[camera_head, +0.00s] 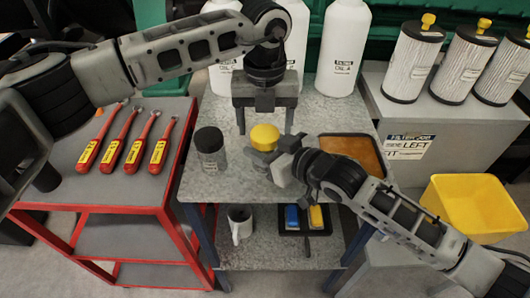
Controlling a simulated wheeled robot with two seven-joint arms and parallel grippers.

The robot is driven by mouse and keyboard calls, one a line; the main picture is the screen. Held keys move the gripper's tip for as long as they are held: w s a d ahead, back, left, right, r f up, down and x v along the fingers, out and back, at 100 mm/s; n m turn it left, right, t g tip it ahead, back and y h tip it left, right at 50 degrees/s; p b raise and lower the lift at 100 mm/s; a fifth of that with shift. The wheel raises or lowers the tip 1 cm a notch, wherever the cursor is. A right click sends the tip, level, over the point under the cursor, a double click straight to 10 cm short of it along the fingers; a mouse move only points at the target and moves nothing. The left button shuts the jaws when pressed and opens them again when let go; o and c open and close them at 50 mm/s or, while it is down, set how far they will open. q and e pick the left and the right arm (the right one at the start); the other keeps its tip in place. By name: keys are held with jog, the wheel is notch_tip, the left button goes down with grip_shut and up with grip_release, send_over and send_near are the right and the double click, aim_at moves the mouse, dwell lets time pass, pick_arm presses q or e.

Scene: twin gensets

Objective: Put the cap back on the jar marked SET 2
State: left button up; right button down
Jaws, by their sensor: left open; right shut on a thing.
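A yellow cap (264,137) shows near the middle of the grey table, on top of a small grey jar (261,157) that my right gripper partly hides. I cannot tell whether the cap is fully seated. My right gripper (272,163) is shut on this jar, below the cap, from the right. My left gripper (265,128) points down, open and empty, with its fingers above and around the cap's far side. A second, dark grey jar (211,152) with a dark top stands upright to the left, apart from both grippers. The SET 2 marking is not readable on either jar.
White bottles (342,50) stand at the back. A brown tray (353,150) lies right of the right gripper. Red-handled tools (127,138) lie on the red cart at left. Filters (413,60) and a yellow bin (474,205) are at right. A mug (240,222) is on the lower shelf.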

pick_arm(q)
jog(key=shift+f, duration=0.55)
jog(key=c, duration=1)
jog(key=o, duration=1)
jog(key=shift+o, duration=0.2)
jog(key=shift+r, duration=0.1)
jog(key=shift+r, duration=2.2)
jog(key=shift+c, duration=0.2)
